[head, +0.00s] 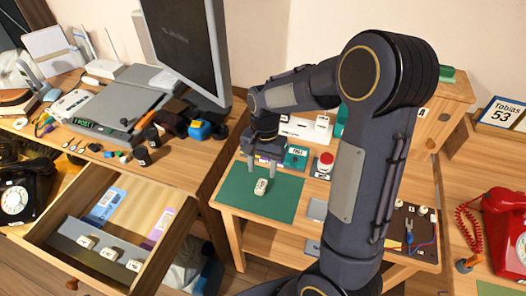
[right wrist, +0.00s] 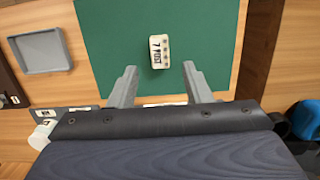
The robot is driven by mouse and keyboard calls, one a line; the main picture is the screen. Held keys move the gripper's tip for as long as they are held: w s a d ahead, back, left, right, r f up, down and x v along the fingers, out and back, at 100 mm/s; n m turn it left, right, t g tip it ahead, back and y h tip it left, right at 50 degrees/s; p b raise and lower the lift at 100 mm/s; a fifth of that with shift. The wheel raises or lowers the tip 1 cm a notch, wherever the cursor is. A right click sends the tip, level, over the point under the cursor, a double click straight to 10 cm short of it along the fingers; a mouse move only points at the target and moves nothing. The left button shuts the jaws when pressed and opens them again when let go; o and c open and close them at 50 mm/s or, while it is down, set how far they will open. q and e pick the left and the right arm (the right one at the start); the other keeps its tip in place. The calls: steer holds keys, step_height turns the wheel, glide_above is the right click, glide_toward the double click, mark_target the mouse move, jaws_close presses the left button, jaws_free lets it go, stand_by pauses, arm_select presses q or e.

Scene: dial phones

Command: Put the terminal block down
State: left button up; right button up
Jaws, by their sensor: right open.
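The terminal block (head: 261,186), a small cream block with dark marks, lies on the green mat (head: 232,197) on the small table. In the right wrist view the terminal block (right wrist: 159,51) shows printed text and a row of dark dots, with the mat (right wrist: 110,35) around it. My right gripper (head: 262,167) is open and empty, its fingers pointing down by the block. In the right wrist view the block sits just past the two fingertips (right wrist: 159,70), between their lines and apart from both. My left gripper is not in view.
An open drawer (head: 165,225) at the left holds several similar small blocks. A monitor (head: 185,40) stands on the desk behind. A red-capped jar (head: 324,163) stands near the mat, and a grey tray (right wrist: 40,52) lies beside it. A red phone (head: 505,230) stands at the right.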

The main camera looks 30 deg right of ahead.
mark_target(263, 180)
steer(key=s+a+r+n+t+y, duration=0.2)
steer(key=s+r+n+t, duration=0.15)
steer(key=s+r, duration=0.7)
steer(key=s+a+n+t, duration=0.3)
steer(key=s+n, duration=0.2)
steer(key=s, duration=0.2)
steer(key=shift+a+r, duration=0.15)
steer(key=shift+r, duration=0.3)
steer(key=shift+s, duration=0.1)
